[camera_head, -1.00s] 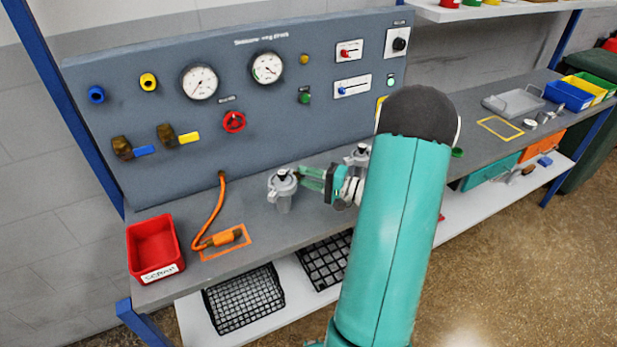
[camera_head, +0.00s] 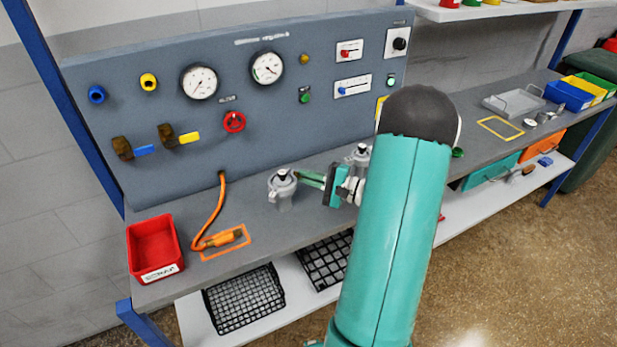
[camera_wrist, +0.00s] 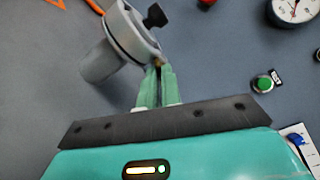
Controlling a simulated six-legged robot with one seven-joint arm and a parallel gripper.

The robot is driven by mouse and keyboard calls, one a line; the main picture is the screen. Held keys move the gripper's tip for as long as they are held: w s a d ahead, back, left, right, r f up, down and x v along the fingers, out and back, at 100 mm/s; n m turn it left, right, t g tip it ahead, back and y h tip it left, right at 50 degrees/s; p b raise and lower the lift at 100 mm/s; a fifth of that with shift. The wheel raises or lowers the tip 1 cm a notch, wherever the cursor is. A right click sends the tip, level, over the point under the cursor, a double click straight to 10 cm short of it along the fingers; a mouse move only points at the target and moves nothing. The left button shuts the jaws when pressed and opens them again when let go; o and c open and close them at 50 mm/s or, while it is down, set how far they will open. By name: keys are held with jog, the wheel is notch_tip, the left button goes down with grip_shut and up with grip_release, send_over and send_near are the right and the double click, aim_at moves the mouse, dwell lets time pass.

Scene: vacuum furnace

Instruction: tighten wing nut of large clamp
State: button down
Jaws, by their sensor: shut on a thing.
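In the head view the fitting (camera_head: 282,190) is left of my gripper (camera_head: 297,177). A black knob (camera_wrist: 155,15) sits on its top. In the wrist view my gripper (camera_wrist: 158,66) has its green fingers close together at the clamp's side, shut on a small brass-coloured piece, seemingly the wing nut (camera_wrist: 158,62). The fingertips hide most of it.
A second grey fitting (camera_head: 359,157) stands just behind my gripper, partly hidden by my arm. An orange hose (camera_head: 213,215) and a red bin (camera_head: 155,247) are to the left. The upright gauge panel (camera_head: 240,120) closes off the back.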

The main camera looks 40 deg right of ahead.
jog(key=c, duration=1.6)
grip_release()
jog(key=shift+s, duration=0.1)
jog(key=v, duration=1.3)
jog(key=shift+s+d, duration=0.1)
jog(key=shift+s, duration=0.25)
